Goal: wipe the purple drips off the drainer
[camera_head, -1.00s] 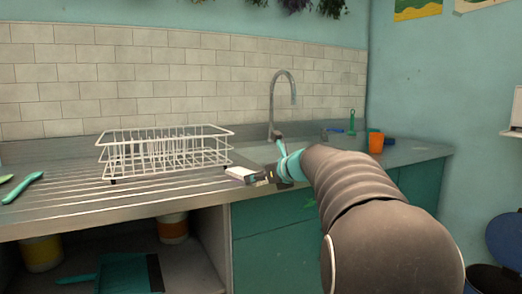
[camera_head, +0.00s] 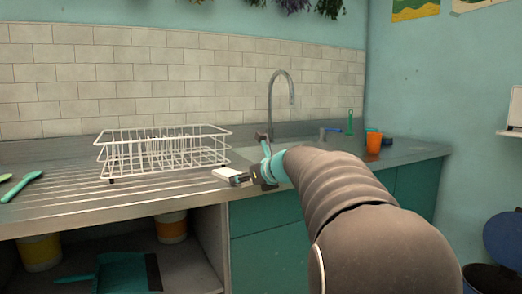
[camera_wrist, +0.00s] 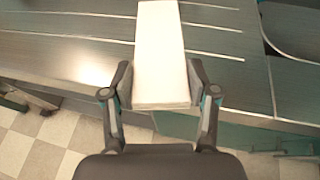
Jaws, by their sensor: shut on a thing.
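My gripper (camera_head: 248,179) is shut on a white block-like wiper (camera_wrist: 162,50), which could be a sponge or cloth. The wiper also shows in the head view (camera_head: 227,174), at the front edge of the counter between the rack and the sink. In the wrist view the fingers grip its near end, and it reaches forward over the grooved drainer (camera_wrist: 70,45). I cannot tell whether it touches the surface. The drainer (camera_head: 75,203) spreads to the left in the head view. No purple drips can be made out on it.
A white wire dish rack (camera_head: 165,152) stands on the drainer. The tap (camera_head: 271,105) and sink lie behind my gripper. An orange cup (camera_head: 374,142) stands right of the sink. A green-handled tool (camera_head: 22,186) lies far left. The front left of the drainer is clear.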

